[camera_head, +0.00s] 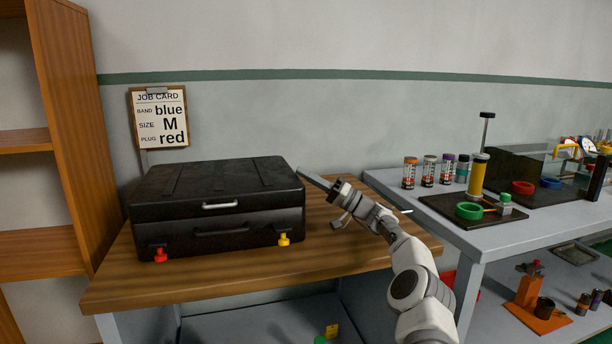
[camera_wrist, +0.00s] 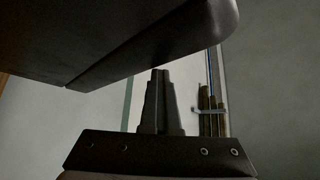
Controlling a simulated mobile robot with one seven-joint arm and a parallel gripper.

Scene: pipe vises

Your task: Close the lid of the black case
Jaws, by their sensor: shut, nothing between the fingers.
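The black case (camera_head: 215,215) stands on the wooden table. Its lid (camera_head: 215,180) lies over the body and looks down or nearly down; I cannot tell whether a small gap remains. My gripper (camera_head: 314,180) is at the case's right side, near the lid's corner, shut and empty. The wrist view shows its closed fingers (camera_wrist: 160,100) below a dark slab (camera_wrist: 120,40), probably part of the case. Contact is unclear.
The wooden table (camera_head: 200,287) has free room right of the case. A job card (camera_head: 160,117) hangs on the wall behind. A grey bench (camera_head: 435,205) with several cans and a dark tray stands to the right. A wooden shelf (camera_head: 70,130) is at the left.

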